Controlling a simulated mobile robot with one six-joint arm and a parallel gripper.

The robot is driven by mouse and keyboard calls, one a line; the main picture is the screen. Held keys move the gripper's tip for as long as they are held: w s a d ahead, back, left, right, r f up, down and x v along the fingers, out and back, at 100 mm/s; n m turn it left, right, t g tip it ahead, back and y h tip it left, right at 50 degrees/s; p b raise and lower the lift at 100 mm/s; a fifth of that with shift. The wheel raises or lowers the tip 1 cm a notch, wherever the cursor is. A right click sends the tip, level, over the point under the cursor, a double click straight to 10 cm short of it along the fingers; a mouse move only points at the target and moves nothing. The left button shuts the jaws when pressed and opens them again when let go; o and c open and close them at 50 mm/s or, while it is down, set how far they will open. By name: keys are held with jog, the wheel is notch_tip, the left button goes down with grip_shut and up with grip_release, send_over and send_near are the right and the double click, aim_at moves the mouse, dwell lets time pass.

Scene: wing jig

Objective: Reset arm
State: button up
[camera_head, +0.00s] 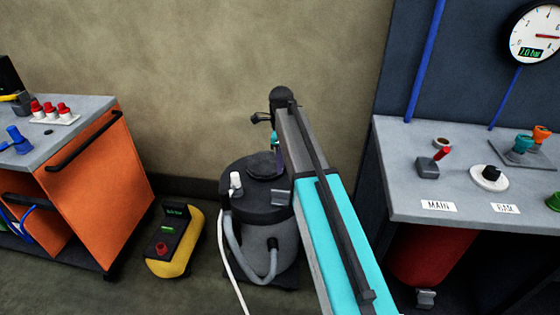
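My arm, with a grey and turquoise link, reaches up from the lower right to the middle of the head view. Its dark wrist joint is at the top, in front of the beige wall. My gripper (260,119) is probably the small dark shape beside that wrist, above the vacuum cleaner. It is too small and partly hidden, so I cannot tell whether its fingers are apart. No held object can be made out.
A grey and black vacuum cleaner (240,190) with a hose stands behind my arm. A yellow device (178,253) stands on the floor. An orange cart (90,190) is at left. A grey bench (400,155) with valves and a gauge (533,32) is at right.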

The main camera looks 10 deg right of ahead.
jog(key=s+f+n, duration=1.1)
jog(key=f, duration=0.4)
jog(key=s+f+n+g, duration=0.2)
jog(key=s+f+n, duration=0.3)
jog(key=s+f, duration=0.9)
jog(key=s+f+n+g, duration=0.3)
jog(key=s+f+n, duration=0.3)
jog(key=s+f, duration=0.9)
jog(key=s, duration=0.8)
